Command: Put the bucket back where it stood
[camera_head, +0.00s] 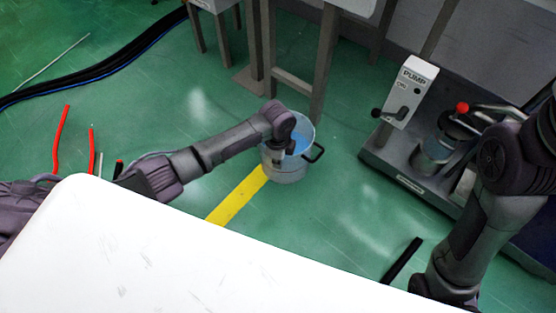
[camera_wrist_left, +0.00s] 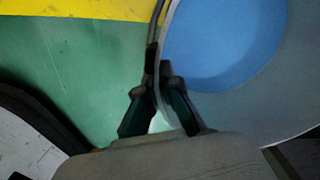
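The bucket (camera_head: 286,172) is grey metal with a dark handle sticking out at its right side. Blue shows inside it. It looks upright, near the end of the yellow floor stripe; I cannot tell if its base touches the floor. My left gripper (camera_head: 283,155) reaches its near left rim from above. In the left wrist view, the fingers (camera_wrist_left: 158,72) come together on the rim of the bucket (camera_wrist_left: 215,103), one on each side of the wall. My right arm shows at the right, but its gripper is out of view.
A pump panel (camera_head: 410,92) marked PUMP stands on a dark base (camera_head: 400,170) to the right of the bucket. A grey-brown table leg (camera_head: 323,70) is just behind the bucket. The yellow stripe (camera_head: 238,196) and open green floor lie to the left. A white surface (camera_head: 200,255) fills the foreground.

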